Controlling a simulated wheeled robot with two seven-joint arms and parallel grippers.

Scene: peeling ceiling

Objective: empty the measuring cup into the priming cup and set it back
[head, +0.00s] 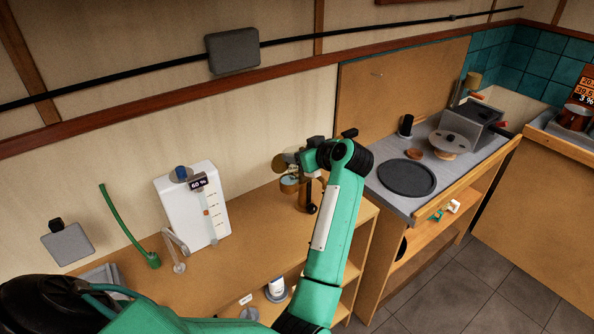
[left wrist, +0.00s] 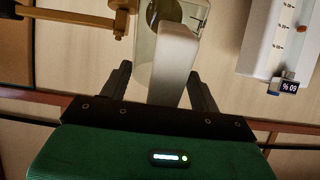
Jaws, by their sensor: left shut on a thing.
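My left gripper (head: 307,160) is over the wooden counter, beside the brass pump-like fitting (head: 313,195). In the left wrist view its two dark fingers (left wrist: 161,82) are shut on the pale handle of the clear measuring cup (left wrist: 200,18). Part of a brass fitting (left wrist: 72,19) shows left of the measuring cup in the left wrist view. That view is upside down. The measuring cup's tilt and contents cannot be told. My right gripper is out of view.
A white tank (head: 193,207) reading 60 % stands left of the fitting, with a clear tube-like part in front. A green hose (head: 124,226) rises farther left. A sink-height unit with a dark round plate (head: 407,179) stands right. Counter between tank and fitting is bare.

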